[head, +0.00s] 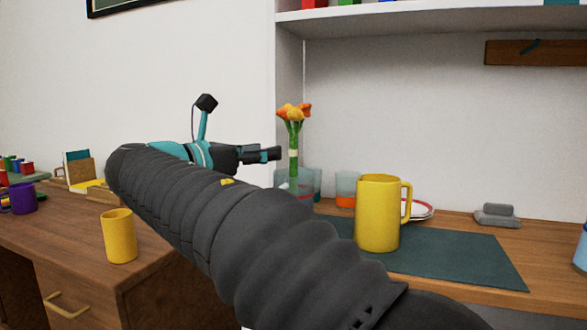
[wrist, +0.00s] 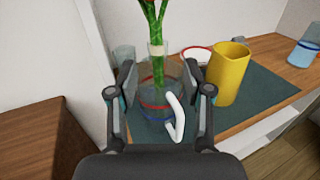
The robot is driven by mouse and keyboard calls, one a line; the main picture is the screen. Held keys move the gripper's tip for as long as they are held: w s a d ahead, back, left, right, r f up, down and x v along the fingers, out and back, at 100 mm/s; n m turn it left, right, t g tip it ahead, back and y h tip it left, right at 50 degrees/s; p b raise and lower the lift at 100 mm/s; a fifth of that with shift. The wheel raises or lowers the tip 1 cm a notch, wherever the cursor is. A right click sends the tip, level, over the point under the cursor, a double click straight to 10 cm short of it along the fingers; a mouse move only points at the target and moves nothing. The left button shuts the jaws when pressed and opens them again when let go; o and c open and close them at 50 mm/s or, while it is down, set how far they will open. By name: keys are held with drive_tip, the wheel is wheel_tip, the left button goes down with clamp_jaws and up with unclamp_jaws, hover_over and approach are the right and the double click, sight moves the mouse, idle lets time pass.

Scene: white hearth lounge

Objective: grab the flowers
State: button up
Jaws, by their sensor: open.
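The flowers (head: 293,138) are a bunch of orange and yellow blooms on green stems, upright in a clear glass vessel (head: 302,184). In the wrist view the stems (wrist: 156,30) rise from the clear glass (wrist: 160,85) and the blooms are out of frame. My gripper (head: 277,154) is beside the stems in the head view, a little below the blooms. In the wrist view my gripper (wrist: 158,85) is open, its fingers to the left and right of the view of the glass, with nothing held. I cannot tell the exact gap to the stems.
A yellow pitcher (head: 378,213) stands right of the glass on a dark green mat (head: 470,258), before a plate (head: 422,210). A white curved handle (wrist: 175,115) shows near the glass. A yellow cup (head: 119,236) and purple mug (head: 18,198) stand left. A shelf (head: 430,15) hangs above.

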sight(290, 146)
drive_tip(key=x, duration=1)
drive_tip(key=shift+w+a+r+b, duration=0.1)
drive_tip(key=shift+a+b, duration=0.05)
drive_tip(key=shift+b, duration=0.2)
clamp_jaws()
